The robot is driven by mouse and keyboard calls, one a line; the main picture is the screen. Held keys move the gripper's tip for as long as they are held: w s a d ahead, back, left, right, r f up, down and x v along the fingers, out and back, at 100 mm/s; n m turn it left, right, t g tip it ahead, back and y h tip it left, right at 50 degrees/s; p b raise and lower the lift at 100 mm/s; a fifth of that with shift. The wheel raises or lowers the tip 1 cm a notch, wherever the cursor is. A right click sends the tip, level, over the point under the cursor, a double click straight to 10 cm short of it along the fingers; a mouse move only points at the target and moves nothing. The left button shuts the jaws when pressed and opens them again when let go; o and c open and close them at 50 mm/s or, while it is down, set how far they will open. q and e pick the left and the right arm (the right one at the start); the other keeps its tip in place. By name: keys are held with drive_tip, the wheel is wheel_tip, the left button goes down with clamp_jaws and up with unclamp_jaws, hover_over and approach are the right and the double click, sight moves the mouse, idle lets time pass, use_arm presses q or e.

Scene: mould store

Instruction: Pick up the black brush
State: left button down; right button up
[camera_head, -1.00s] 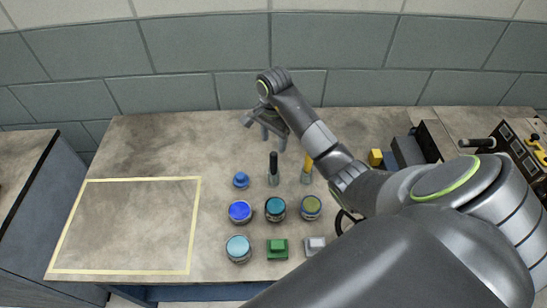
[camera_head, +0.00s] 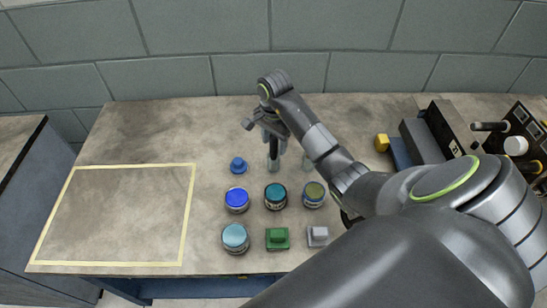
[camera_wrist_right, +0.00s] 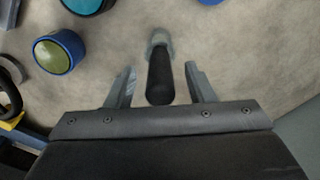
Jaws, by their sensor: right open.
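The black brush (camera_head: 273,158) stands upright in a small holder on the bench, and its top is hidden by my gripper in the head view. In the right wrist view the dark handle (camera_wrist_right: 160,78) lies between the two fingers, with a gap on each side. My right gripper (camera_head: 273,137) is open over the brush; its spread fingers also show in the wrist view (camera_wrist_right: 160,88). My left gripper is not in view.
Paint pots, one blue (camera_head: 237,200), one teal (camera_head: 276,196) and one olive (camera_head: 313,194), stand in front. A light-blue pot (camera_head: 235,238), green block (camera_head: 277,238) and grey block (camera_head: 317,236) are nearer. The taped area (camera_head: 187,215) at left is empty.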

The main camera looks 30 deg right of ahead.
drive_tip(key=shift+f+p, duration=0.3)
drive_tip(key=shift+f, duration=0.75)
clamp_jaws()
drive_tip(key=shift+r, duration=0.1)
